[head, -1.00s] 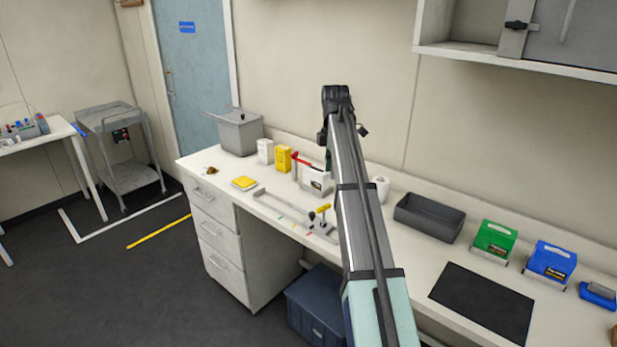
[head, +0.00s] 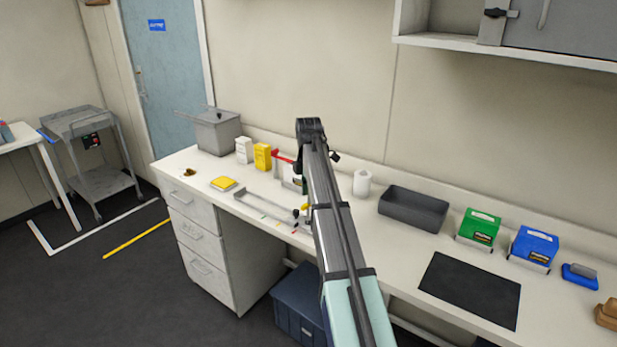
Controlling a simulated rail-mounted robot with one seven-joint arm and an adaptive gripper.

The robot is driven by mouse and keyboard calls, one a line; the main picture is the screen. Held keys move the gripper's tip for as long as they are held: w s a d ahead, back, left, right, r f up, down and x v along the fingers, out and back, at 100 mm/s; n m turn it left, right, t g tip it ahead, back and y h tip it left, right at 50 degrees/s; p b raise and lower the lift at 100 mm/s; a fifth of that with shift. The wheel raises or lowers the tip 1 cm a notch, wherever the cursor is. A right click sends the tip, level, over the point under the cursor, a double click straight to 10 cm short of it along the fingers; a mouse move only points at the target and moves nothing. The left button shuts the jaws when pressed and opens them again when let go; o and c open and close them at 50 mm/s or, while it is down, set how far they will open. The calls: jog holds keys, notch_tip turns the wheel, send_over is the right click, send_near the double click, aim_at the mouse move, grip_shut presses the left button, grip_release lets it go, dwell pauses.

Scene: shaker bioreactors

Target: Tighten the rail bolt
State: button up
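A pale grey rail (head: 262,207) lies on the white bench, left of my arm, with small coloured marks along the bench in front of it. At its right end sits a small black knob (head: 296,213). Beside the knob a bit of a yellow handle (head: 305,207) shows, mostly covered by my arm. I cannot tell which of these is the rail bolt. My arm reaches up across the picture over the bench, its dark far end against the wall. My gripper's fingers are not visible; the arm hides whatever is behind it.
A grey lidded bin (head: 217,133), white and yellow boxes and a yellow pad (head: 223,184) stand left on the bench. To the right are a white roll (head: 361,183), grey tray (head: 413,209), black mat (head: 470,290), green box (head: 478,228) and blue box (head: 534,246). A cabinet hangs above right.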

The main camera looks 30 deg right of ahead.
aim_at(308, 218)
notch_tip(308, 218, down, 8)
jog(key=shift+r+p, duration=0.25)
jog(key=shift+p, duration=0.45)
jog(key=shift+c, duration=0.3)
